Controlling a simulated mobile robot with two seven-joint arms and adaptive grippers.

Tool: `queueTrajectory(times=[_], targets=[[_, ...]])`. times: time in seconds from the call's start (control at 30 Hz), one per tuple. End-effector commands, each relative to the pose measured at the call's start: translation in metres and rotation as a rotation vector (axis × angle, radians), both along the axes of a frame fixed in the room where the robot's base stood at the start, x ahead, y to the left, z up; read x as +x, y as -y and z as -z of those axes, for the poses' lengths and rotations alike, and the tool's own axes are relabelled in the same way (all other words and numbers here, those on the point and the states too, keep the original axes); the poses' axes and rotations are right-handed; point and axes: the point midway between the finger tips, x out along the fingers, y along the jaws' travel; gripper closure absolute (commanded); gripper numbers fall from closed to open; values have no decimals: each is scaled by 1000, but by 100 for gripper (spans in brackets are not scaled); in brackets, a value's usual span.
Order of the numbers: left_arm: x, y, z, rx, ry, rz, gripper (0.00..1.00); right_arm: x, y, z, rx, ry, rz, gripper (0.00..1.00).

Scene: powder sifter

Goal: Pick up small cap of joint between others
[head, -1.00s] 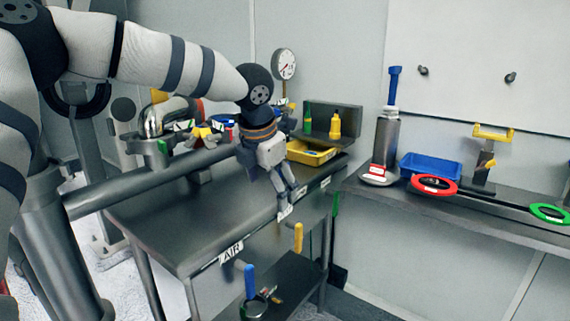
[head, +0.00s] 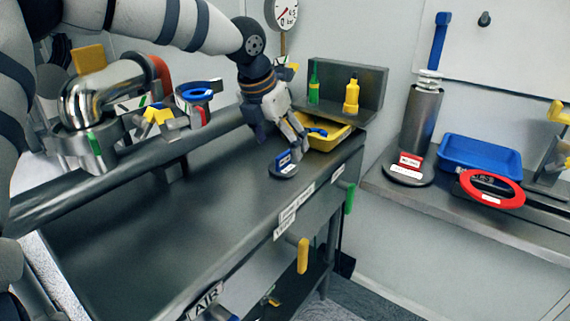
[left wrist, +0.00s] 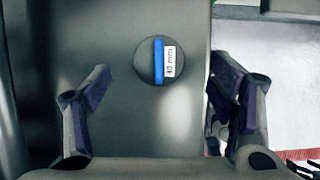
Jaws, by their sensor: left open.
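The small cap (head: 284,170) is a round grey disc with a blue grip and a white label. It lies on the dark metal table near its far right edge. In the left wrist view the cap (left wrist: 147,66) shows from above, with a label reading 40 mm. My left gripper (head: 296,138) is above and just behind the cap in the head view. In the left wrist view its open fingers (left wrist: 163,88) stand to either side of the cap, with gaps between, and hold nothing. My right gripper is not in view.
A yellow tray (head: 326,143) stands behind the cap, below a shelf with green and yellow bottles (head: 351,97). A pipe with valves and clamps runs along the table's left. A side bench holds a blue tray (head: 480,153) and a red ring (head: 491,199). The table's middle is clear.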

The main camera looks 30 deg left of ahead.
Motion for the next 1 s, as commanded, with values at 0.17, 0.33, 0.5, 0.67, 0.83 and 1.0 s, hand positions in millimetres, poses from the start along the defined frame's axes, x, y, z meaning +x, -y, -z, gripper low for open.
queueTrajectory(times=[0.17, 0.33, 0.5, 0.67, 0.83, 1.0], targets=[[6, 0, 29, 3, -4, 0, 23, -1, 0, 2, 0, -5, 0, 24], [15, 1, 52, 2, 0, 0, 23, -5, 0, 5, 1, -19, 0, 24], [16, 1, 52, 1, 5, 1, 23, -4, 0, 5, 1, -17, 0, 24], [16, 1, 51, 1, 6, 1, 48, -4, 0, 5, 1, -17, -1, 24], [16, 1, 51, 1, 5, 1, 87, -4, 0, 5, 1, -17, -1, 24], [16, 1, 51, 1, 5, 1, 91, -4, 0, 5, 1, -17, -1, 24]])
